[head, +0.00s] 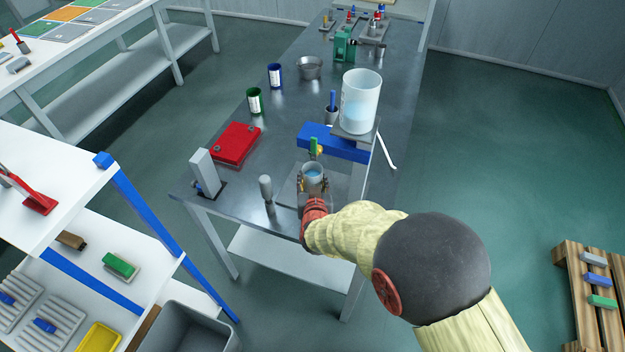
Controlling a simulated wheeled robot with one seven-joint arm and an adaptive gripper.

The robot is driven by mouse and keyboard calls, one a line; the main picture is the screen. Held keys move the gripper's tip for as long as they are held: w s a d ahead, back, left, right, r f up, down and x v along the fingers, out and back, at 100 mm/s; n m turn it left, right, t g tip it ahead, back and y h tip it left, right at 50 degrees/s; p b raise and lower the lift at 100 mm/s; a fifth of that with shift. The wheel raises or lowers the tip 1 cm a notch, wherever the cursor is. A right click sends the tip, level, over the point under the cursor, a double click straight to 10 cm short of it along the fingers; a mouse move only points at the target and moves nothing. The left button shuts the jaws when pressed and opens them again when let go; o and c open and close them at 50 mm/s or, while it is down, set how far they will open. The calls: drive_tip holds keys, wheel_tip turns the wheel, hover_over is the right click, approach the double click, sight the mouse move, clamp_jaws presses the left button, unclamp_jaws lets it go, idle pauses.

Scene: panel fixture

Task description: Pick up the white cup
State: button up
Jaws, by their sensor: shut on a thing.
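A small whitish cup (313,172) with blue showing inside it stands upright at the front of the metal table, below a tap with a green handle (313,146). My gripper (313,186) reaches it from the front, with a finger on each side, and is shut on it. The gripper hides the cup's lower part, so I cannot tell whether its base touches the surface below. A large whitish translucent container (360,96) with blue liquid stands on a raised support behind it, to the right.
A grey upright cylinder (266,189) stands close to the left. A red case (236,144), green can (255,101), blue can (275,76) and grey bowl (310,68) are farther left and back.

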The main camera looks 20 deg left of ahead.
sight(313, 179)
drive_tip(key=shift+c, duration=1.2)
drive_tip(key=shift+r, duration=0.15)
drive_tip(key=shift+r+p, duration=0.75)
drive_tip(key=shift+r, duration=0.6)
drive_tip(key=s+d+p, duration=0.1)
drive_tip(key=s, duration=0.3)
drive_tip(key=s+d+p, duration=0.1)
drive_tip(key=s+d, duration=0.1)
drive_tip(key=s, duration=0.3)
drive_tip(key=s+d+p, duration=0.1)
drive_tip(key=s, duration=0.3)
drive_tip(key=shift+s+d+r+p, duration=0.2)
drive_tip(key=shift+s+r+p, duration=0.1)
drive_tip(key=shift+p, duration=0.1)
drive_tip(key=shift+s+d+p, duration=0.2)
drive_tip(key=shift+s+d, duration=0.15)
drive_tip(key=shift+s, duration=0.45)
drive_tip(key=shift+s+d+p, duration=0.2)
drive_tip(key=shift+s+d, duration=0.1)
drive_tip(key=shift+s, duration=0.5)
